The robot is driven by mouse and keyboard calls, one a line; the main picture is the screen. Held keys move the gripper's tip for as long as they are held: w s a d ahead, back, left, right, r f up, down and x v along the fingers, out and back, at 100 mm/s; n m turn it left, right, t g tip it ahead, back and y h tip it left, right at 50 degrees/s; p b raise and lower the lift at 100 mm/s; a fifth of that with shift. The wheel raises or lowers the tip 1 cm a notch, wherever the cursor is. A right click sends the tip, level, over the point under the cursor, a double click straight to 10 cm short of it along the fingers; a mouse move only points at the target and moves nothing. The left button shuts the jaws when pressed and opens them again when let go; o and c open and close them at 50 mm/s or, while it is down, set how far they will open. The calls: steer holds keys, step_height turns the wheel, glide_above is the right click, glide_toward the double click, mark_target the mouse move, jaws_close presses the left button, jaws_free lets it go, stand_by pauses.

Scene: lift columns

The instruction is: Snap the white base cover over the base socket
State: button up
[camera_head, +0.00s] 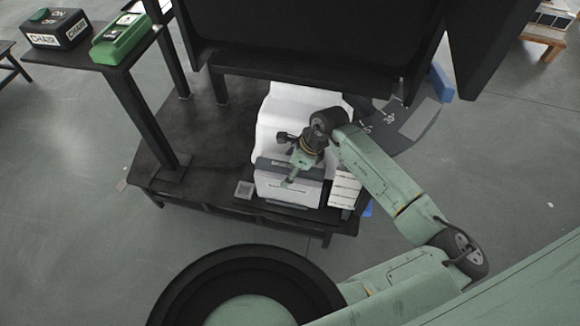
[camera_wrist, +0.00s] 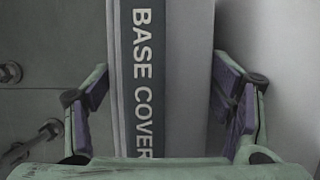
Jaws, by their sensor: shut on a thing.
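The base cover (camera_head: 288,190) is a pale boxy piece with a dark grey band along its top, on the low black platform in the head view. In the wrist view the cover (camera_wrist: 183,80) shows a grey face and a dark strip reading "BASE COVER". My gripper (camera_head: 291,178) is over its top edge, pointing down. A tall white body (camera_head: 275,115) stands directly behind the cover. I cannot make out the base socket; cover and arm hide that area.
The low black platform (camera_head: 205,150) has free room to the left. A small grey square block (camera_head: 244,190) lies left of the cover, a white slatted piece (camera_head: 344,188) right. A large black structure (camera_head: 310,40) overhangs behind. Green (camera_head: 122,38) and black (camera_head: 58,28) switch boxes stand upper left.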

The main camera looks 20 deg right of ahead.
steer(key=shift+b, duration=0.35)
stand_by(0.5)
steer(key=o, duration=1.5)
steer(key=shift+o, duration=0.2)
steer(key=shift+d, duration=0.1)
steer(key=shift+p+v, duration=0.55)
steer(key=shift+v, duration=0.75)
steer(key=shift+p+v, duration=0.9)
steer(key=shift+v, duration=2)
